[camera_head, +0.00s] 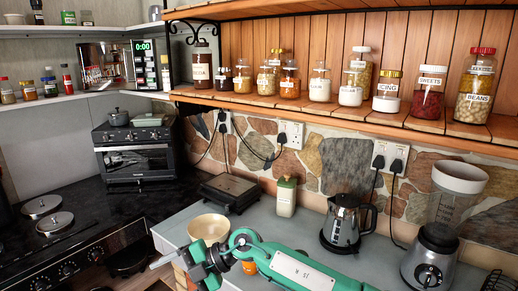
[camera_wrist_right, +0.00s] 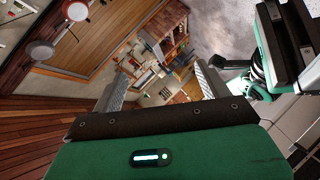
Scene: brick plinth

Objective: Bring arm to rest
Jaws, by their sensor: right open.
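My right arm, green with a pale plate, comes in at the bottom of the head view and reaches left over the grey counter (camera_head: 300,230). Its wrist lies in front of the counter's near edge, close to a beige bowl (camera_head: 208,229). I cannot make out my left gripper in either view.
A kettle (camera_head: 345,222), a blender (camera_head: 430,257), a green-lidded jar (camera_head: 286,196) and a black grill (camera_head: 228,191) stand on the counter. A wooden shelf (camera_head: 350,115) with jars hangs above. A hob (camera_head: 50,225) lies left.

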